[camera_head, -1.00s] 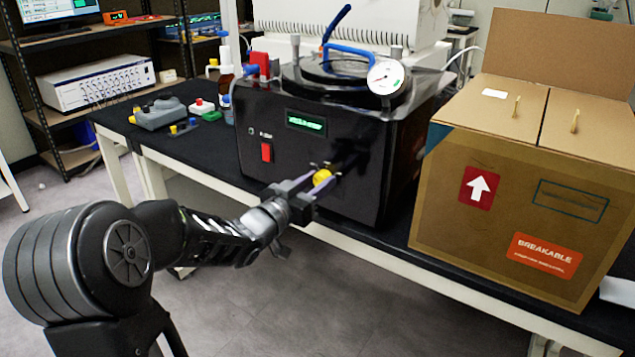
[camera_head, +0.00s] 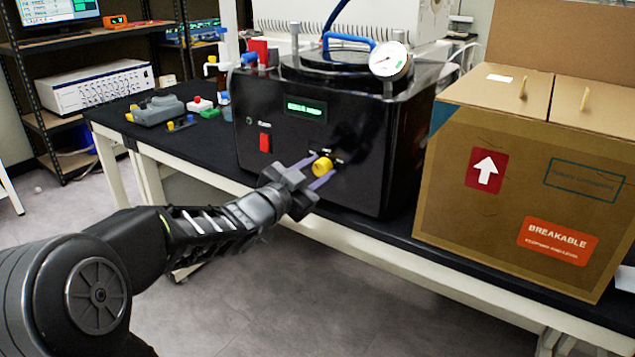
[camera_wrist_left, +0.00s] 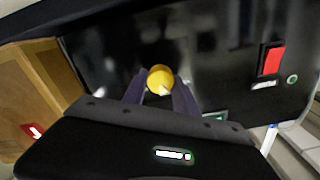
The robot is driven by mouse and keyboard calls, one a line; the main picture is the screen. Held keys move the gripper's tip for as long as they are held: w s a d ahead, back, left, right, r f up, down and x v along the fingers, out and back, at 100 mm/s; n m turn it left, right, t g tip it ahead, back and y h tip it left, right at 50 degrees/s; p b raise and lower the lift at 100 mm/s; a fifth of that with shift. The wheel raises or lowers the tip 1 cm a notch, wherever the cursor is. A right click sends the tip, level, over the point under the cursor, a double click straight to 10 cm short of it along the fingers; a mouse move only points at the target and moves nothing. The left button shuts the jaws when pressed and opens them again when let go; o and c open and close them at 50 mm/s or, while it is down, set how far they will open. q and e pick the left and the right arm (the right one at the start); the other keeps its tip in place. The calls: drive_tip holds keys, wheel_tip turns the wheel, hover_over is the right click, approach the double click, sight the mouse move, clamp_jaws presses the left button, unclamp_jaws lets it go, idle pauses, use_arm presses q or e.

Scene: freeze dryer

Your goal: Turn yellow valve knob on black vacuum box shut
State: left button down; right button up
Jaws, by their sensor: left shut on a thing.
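The black vacuum box (camera_head: 268,180) stands on the dark bench top, with a green display and a red switch on its front. The yellow valve knob (camera_head: 322,167) is on the lower right of that front. My left gripper (camera_head: 315,170) comes in from the left, shut on the knob with one finger on either side. In the left wrist view the yellow knob (camera_wrist_left: 160,79) sits between the purple fingertips of my left gripper (camera_wrist_left: 160,86). The wrist picture is turned, so the red switch shows at its right. My right gripper is in neither view.
A large cardboard box (camera_head: 500,200) stands close to the right of the vacuum box. A pressure gauge (camera_head: 388,61) and blue hose are on top. Small bottles and a grey tool (camera_head: 160,110) lie at left on the bench. Open floor lies in front.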

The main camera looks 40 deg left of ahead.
use_arm(q)
drive_tip(key=shift+f+m+b, duration=0.2)
drive_tip(key=shift+m+b, duration=0.6)
drive_tip(key=shift+m, duration=0.2)
drive_tip(key=shift+r+m+b, duration=0.1)
drive_tip(key=shift+m+b, duration=1.4)
drive_tip(key=shift+m, duration=0.5)
drive_tip(key=c, duration=1)
unclamp_jaws()
drive_tip(key=shift+o, duration=0.2)
